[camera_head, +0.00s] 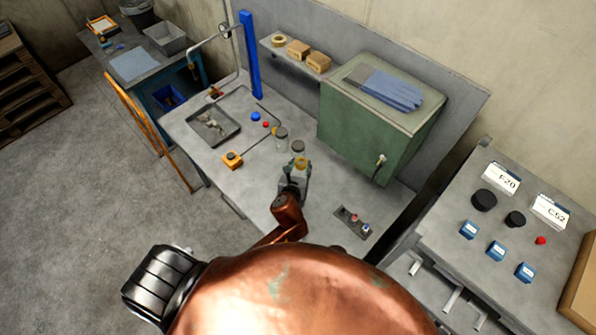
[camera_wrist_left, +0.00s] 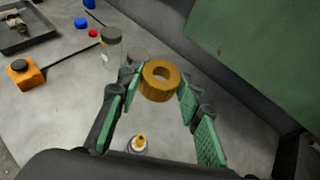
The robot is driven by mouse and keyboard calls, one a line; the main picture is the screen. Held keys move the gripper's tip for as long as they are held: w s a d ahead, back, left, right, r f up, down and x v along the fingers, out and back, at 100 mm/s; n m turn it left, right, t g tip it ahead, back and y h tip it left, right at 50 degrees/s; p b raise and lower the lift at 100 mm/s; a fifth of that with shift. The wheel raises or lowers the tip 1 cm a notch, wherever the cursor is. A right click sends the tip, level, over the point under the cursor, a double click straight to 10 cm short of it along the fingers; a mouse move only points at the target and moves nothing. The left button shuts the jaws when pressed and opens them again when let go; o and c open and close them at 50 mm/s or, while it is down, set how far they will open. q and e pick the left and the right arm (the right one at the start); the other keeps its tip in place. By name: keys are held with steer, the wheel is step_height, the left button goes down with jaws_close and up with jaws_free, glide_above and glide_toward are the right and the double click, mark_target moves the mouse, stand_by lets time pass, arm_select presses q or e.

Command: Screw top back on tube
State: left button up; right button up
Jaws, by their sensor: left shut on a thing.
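My left gripper (camera_head: 299,172) is over the middle of the workbench. Its green-padded fingers (camera_wrist_left: 160,100) are shut on an orange ring-shaped top (camera_wrist_left: 160,80) with a round hole. The orange top also shows in the head view (camera_head: 301,163). Below it in the wrist view is a small pale tube (camera_wrist_left: 138,146) with an orange tip, apart from the top. The tube's lower part is cut off by the gripper body. My right gripper is not in view.
Two grey-lidded jars (camera_wrist_left: 112,48) (camera_wrist_left: 138,56) stand just beyond the fingers. An orange block (camera_head: 232,160), a metal tray (camera_head: 212,123) and a blue cap (camera_head: 255,116) lie to the left. A green cabinet (camera_head: 360,135) blocks the back right. A recessed holder (camera_head: 350,220) is at the front right.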

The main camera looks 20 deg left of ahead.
arm_select(q)
steer(key=s+f+p, duration=0.2)
steer(key=f, duration=0.1)
steer(key=s+d+f+p, duration=0.1)
steer(key=s+f, duration=0.1)
steer(key=shift+p, duration=0.4)
steer(key=shift+f+b, duration=1.1)
steer(key=shift+b, duration=0.15)
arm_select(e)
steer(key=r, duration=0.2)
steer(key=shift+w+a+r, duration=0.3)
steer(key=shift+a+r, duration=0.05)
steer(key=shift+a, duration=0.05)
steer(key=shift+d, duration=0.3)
arm_select(q)
steer(key=shift+s, duration=0.1)
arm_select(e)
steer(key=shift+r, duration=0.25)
